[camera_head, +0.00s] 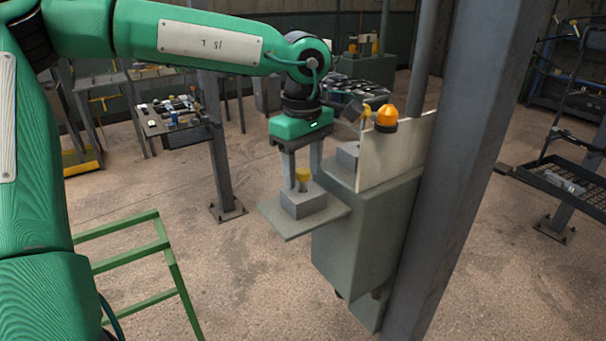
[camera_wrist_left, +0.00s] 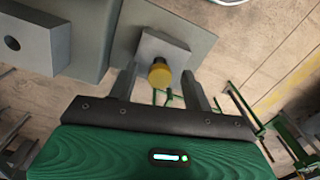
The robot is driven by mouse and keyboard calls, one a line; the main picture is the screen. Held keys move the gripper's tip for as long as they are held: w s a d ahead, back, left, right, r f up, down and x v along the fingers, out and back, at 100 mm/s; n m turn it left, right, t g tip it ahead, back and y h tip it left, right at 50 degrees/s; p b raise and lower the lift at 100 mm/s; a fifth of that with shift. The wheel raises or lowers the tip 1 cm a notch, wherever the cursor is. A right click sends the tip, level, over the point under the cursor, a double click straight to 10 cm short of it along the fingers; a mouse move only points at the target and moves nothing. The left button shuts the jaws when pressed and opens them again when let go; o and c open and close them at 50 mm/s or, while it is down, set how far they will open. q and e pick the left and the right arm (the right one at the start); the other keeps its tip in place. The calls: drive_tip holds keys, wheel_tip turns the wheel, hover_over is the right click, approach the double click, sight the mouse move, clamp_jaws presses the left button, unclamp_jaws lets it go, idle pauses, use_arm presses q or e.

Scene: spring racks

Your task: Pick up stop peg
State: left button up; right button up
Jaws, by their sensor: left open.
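The stop peg appears as a yellow-topped peg (camera_head: 302,174) standing upright on a grey block (camera_head: 303,202). The block rests on the flat shelf plate (camera_head: 330,218) at the front of a grey-green cabinet. My left gripper (camera_head: 302,180) points down over the block, with its two fingers apart on either side of the peg's yellow head. In the left wrist view the yellow peg head (camera_wrist_left: 159,73) shows between the open fingers (camera_wrist_left: 160,80), with the grey block (camera_wrist_left: 165,50) beyond it. I cannot tell whether a finger touches the peg. My right gripper is in neither view.
The grey-green cabinet (camera_head: 360,225) has an upright pale panel (camera_head: 398,150) and an orange beacon (camera_head: 386,115). A thick steel column (camera_head: 455,170) stands close on its right. A green rail frame (camera_head: 140,255) is at lower left. Open floor lies left of the shelf plate.

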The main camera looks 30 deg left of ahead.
use_arm(q)
drive_tip(key=shift+f, duration=0.8)
clamp_jaws()
drive_tip(key=shift+r, duration=0.1)
